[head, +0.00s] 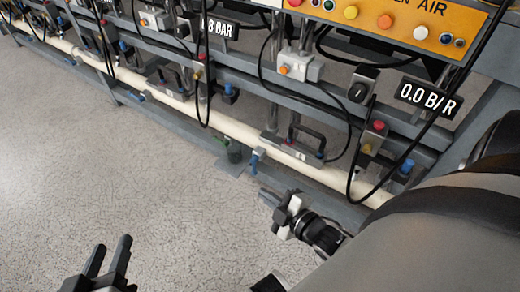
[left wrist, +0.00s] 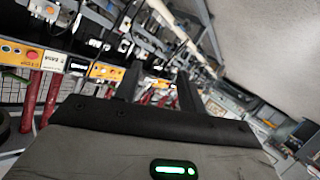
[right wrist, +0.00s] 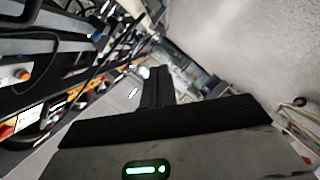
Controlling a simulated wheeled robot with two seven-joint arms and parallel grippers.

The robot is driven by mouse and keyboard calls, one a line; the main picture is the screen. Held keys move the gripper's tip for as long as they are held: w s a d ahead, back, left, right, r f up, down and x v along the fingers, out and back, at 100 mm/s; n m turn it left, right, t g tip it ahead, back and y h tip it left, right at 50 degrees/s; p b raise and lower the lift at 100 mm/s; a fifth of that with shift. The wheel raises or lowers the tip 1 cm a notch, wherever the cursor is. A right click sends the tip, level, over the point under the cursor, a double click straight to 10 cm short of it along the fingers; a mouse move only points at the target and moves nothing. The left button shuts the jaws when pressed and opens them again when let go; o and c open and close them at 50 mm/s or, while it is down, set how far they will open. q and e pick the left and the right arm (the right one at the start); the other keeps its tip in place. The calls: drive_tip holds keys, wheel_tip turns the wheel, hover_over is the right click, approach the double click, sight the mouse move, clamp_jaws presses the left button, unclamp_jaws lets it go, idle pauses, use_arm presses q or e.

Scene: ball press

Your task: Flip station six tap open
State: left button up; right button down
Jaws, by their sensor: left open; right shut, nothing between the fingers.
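A white pipe (head: 225,122) runs along the machine's low grey rail. Small blue-handled taps sit along it, one near my right gripper (head: 256,160) and another further left (head: 139,97). I cannot tell from a label which is station six. My right gripper (head: 268,196) is shut and empty, a little below and right of the nearer blue tap, apart from it; its closed fingers show in the right wrist view (right wrist: 157,72). My left gripper (head: 109,246) is open and empty over the floor at the lower left; its spread fingers show in the left wrist view (left wrist: 160,76).
An orange button panel (head: 385,22), a display reading 0.0 BAR (head: 428,97) and another partly hidden display (head: 220,28) are above. Black hoses (head: 262,70) loop down in front of the rails. A green object (head: 234,152) is by the pipe. The grey floor (head: 90,160) is clear.

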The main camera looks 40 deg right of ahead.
sight(254, 166)
use_arm(q)
drive_tip(key=f+b, duration=0.1)
drive_tip(key=b, duration=0.1)
drive_tip(key=d+f+h+b, duration=0.1)
drive_tip(key=b, duration=0.2)
drive_tip(key=d+f+t+h+b, duration=0.1)
drive_tip(key=b, duration=0.2)
drive_tip(key=shift+s+d+f, duration=0.1)
drive_tip(key=shift+d+f, duration=0.15)
drive_tip(key=shift+f, duration=0.15)
use_arm(e)
drive_tip(key=d+f+n+t, duration=0.1)
drive_tip(key=d+f+n, duration=0.2)
drive_tip(key=f, duration=0.3)
drive_tip(key=d+f+n+t+y, duration=0.1)
drive_tip(key=d+f+n, duration=0.2)
drive_tip(key=f+n, duration=0.2)
drive_tip(key=shift+s+f+t, duration=0.25)
drive_tip(key=shift+f+t, duration=0.05)
drive_tip(key=shift+f, duration=0.55)
drive_tip(key=shift+w, duration=0.1)
